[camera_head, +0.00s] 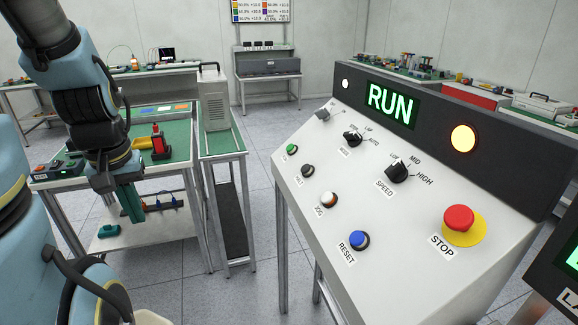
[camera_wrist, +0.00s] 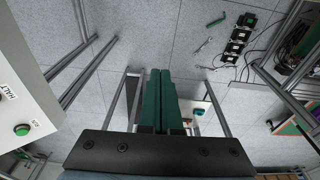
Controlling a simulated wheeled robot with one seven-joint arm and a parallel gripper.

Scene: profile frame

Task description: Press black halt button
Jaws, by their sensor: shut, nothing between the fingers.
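The black halt button (camera_head: 308,170) is on the sloped white control panel (camera_head: 390,235), between the green button (camera_head: 292,149) and the white-and-red jog button (camera_head: 328,199). My gripper (camera_head: 134,217) hangs left of the panel, clearly apart from the button, with its green fingers pointing down. In the wrist view my gripper (camera_wrist: 160,72) has both fingers together with nothing between them. The panel's edge (camera_wrist: 35,100) shows at the left there, with the HALT label and a green button (camera_wrist: 22,130); the halt button itself is hardly visible at the frame edge.
The panel also has a lit RUN display (camera_head: 390,104), rotary knobs, a blue reset button (camera_head: 359,240) and a red stop button (camera_head: 459,218). A green-topped workbench (camera_head: 180,135) stands behind my gripper.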

